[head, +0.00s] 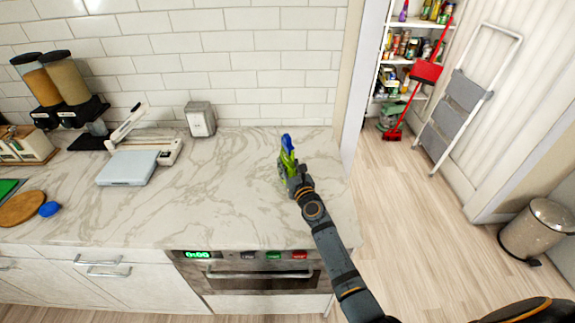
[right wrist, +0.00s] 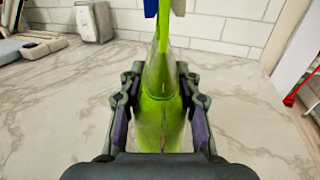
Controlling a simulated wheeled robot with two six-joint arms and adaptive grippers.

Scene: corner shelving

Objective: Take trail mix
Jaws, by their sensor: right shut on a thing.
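My right gripper (head: 293,181) is shut on a green bottle (head: 287,160) with a blue top, which looks like a spray bottle. It is over the right part of the marble counter. In the right wrist view the fingers (right wrist: 160,88) press on both sides of the green bottle (right wrist: 158,122). It stands upright there, and its top is cut off by the frame edge. I cannot tell whether its base touches the counter. No trail mix can be made out. My left gripper is not in view.
Beyond the doorway are stocked shelves (head: 412,20), a red broom and dustpan (head: 427,70), a step ladder (head: 468,98) and a bin (head: 537,230). The floor between is clear.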

